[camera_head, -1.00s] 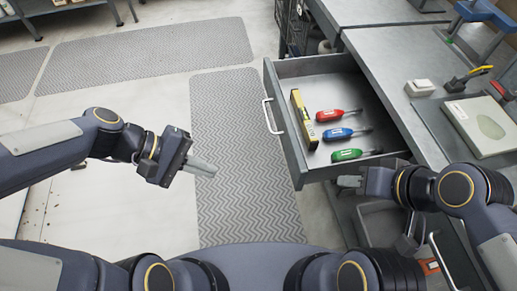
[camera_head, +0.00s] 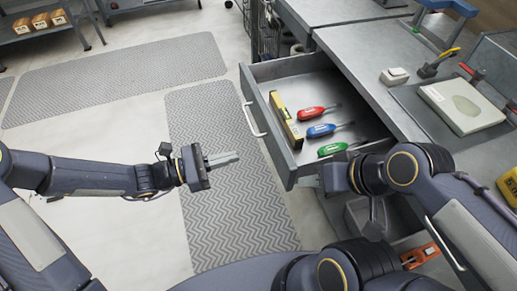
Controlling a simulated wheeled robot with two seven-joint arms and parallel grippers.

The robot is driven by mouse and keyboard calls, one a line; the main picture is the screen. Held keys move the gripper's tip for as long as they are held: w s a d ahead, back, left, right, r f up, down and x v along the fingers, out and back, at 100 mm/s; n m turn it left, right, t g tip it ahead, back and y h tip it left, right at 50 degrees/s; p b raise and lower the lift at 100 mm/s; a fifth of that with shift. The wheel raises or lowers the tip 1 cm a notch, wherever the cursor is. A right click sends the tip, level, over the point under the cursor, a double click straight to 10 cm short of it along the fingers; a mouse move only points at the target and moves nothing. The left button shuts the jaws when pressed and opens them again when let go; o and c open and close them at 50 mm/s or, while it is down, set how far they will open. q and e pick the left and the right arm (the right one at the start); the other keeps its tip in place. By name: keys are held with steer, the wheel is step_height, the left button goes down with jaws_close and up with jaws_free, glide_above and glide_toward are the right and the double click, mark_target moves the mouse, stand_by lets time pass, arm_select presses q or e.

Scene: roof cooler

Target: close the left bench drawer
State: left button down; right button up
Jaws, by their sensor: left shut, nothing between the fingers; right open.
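The left bench drawer (camera_head: 268,116) stands pulled out of the grey workbench, its front panel and bar handle (camera_head: 254,118) facing left. Inside lie a yellow level (camera_head: 286,120) and red (camera_head: 311,113), blue (camera_head: 321,130) and green (camera_head: 332,149) handled tools. My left gripper (camera_head: 222,159) is shut and empty, left of the drawer front and apart from it, pointing right. My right gripper (camera_head: 310,182) is at the drawer's near front corner, partly hidden by its own arm; I cannot tell whether it touches the drawer.
The workbench top (camera_head: 365,85) holds a small white box (camera_head: 394,76) and a tray with a pale slab (camera_head: 462,106). A lower open drawer or bin sits below my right arm, with an orange tool (camera_head: 420,255). Grey floor mats (camera_head: 205,115) lie left of the drawer, with free floor around.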

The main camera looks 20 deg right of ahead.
mark_target(271, 146)
arm_select(q)
steer(key=d, duration=0.8)
steer(key=shift+w+d+b, duration=0.15)
steer(key=shift+d+b, duration=0.15)
steer(key=shift+b, duration=0.05)
arm_select(e)
steer(key=shift+f, duration=0.5)
